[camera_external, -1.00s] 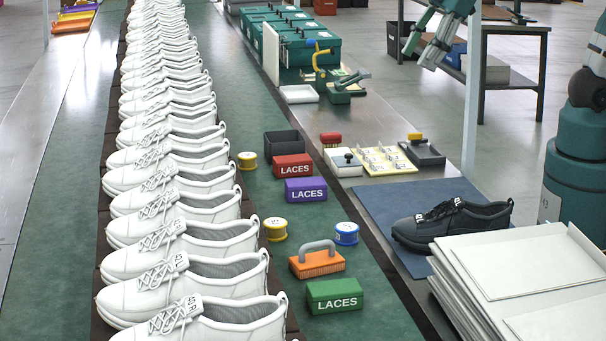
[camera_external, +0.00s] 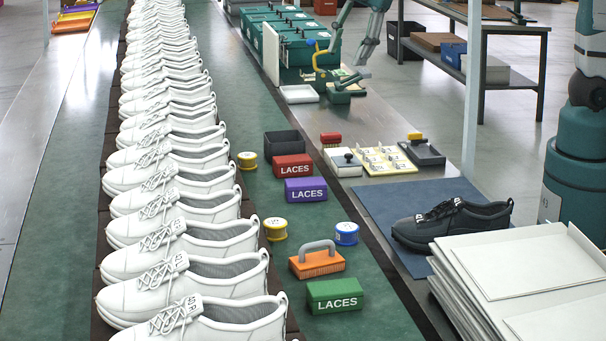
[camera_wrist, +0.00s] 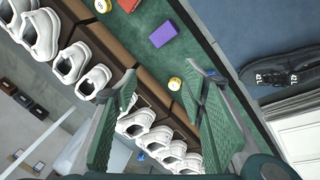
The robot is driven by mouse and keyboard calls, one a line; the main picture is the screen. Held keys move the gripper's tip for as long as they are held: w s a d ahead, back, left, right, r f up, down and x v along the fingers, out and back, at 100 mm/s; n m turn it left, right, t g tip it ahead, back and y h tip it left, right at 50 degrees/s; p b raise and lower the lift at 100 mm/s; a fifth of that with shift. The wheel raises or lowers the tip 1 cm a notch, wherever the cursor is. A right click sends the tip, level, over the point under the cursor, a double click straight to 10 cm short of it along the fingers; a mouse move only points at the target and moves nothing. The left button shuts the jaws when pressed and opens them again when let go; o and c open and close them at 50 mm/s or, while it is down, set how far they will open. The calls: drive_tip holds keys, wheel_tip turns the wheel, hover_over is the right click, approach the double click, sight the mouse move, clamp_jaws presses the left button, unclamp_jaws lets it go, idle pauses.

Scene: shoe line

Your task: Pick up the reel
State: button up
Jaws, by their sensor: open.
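Three reels stand on the green belt: a yellow one (camera_external: 275,229) near the middle, a blue one (camera_external: 347,233) to its right, and another yellow one (camera_external: 247,160) farther back. I cannot tell which one the task means. In the wrist view the nearer yellow reel (camera_wrist: 174,84) shows between my fingers, well below them, and the farther yellow reel (camera_wrist: 102,5) is at the top edge. My gripper (camera_wrist: 160,85) is open and empty.
White shoes (camera_external: 180,240) line the left side of the reels. Red (camera_external: 293,161), purple (camera_external: 306,184) and green (camera_external: 335,289) lace boxes, an orange brush (camera_external: 317,264) and a dark bin (camera_external: 284,143) share the belt. A black shoe (camera_external: 450,218) lies on a blue mat at right.

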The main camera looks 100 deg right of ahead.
drive_tip(key=w+d+f+n+g, duration=0.1)
drive_tip(key=w+d+f+n, duration=0.3)
drive_tip(key=w+d, duration=0.45)
drive_tip(key=n+g, duration=0.3)
drive_tip(key=n, duration=0.4)
hover_over(247, 155)
drive_tip(key=shift+y, duration=0.4)
wheel_tip(247, 155, down, 25)
drive_tip(key=shift+s, duration=0.1)
drive_tip(key=shift+d+f, duration=0.25)
drive_tip(key=shift+f, duration=0.2)
drive_tip(key=shift+f, duration=0.1)
drive_tip(key=shift+f, duration=1.2)
drive_tip(key=shift+a+f+b, duration=0.2)
drive_tip(key=shift+f+b, duration=0.25)
drive_tip(key=shift+f, duration=2.15)
